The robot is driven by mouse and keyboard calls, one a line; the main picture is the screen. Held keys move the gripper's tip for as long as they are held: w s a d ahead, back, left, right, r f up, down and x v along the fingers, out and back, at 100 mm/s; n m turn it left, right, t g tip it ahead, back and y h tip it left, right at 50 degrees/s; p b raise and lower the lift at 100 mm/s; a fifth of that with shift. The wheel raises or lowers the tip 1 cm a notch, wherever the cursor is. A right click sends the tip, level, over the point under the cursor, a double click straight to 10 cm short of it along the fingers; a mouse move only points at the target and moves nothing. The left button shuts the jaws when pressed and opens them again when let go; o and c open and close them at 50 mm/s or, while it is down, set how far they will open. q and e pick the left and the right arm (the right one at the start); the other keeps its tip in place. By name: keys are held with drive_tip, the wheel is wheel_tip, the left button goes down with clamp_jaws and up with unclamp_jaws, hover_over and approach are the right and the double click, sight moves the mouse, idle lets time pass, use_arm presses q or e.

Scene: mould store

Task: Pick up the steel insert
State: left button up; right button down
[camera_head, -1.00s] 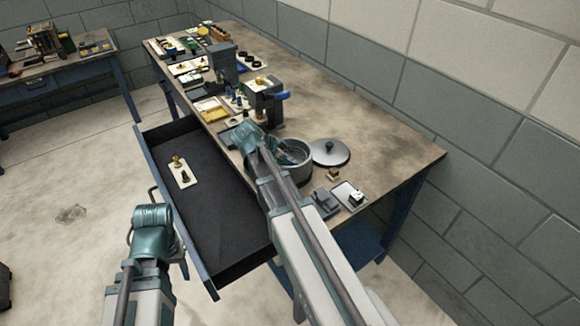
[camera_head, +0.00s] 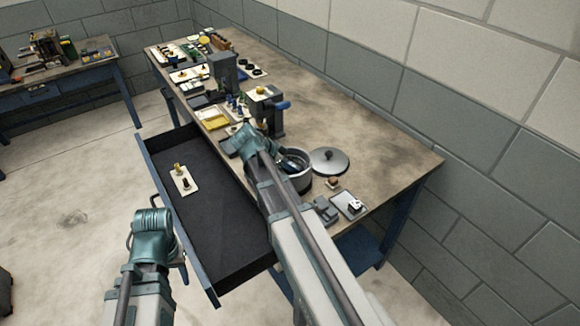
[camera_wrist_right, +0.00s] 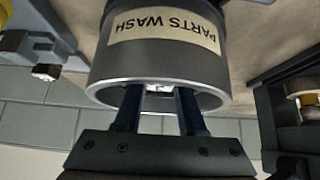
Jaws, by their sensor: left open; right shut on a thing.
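A grey pot (camera_wrist_right: 170,62), labelled PARTS WASH, stands on the bench; its upper part also shows in the head view (camera_head: 303,182). My right gripper (camera_wrist_right: 160,92) reaches over the pot's rim, and its dark fingers pass behind the rim. A small bright, shiny patch (camera_wrist_right: 159,88) shows between the fingers and seems to be the steel insert. Its shape is mostly hidden by the rim and fingers. The right gripper is shut on it. My left gripper (camera_head: 152,216) is open and empty, left of the open drawer, away from the bench top.
A grey lid (camera_head: 329,160) lies right of the pot. A small tray (camera_head: 345,206) and a grey block (camera_head: 322,211) are in front. A clamp-like device (camera_head: 266,108) stands behind. The open drawer (camera_head: 215,215) holds a cream plate (camera_head: 184,181). The bench's right part is clear.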

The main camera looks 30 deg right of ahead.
wheel_tip(320, 180, up, 8)
drive_tip(key=p, duration=0.7)
drive_tip(key=shift+w+a, duration=0.1)
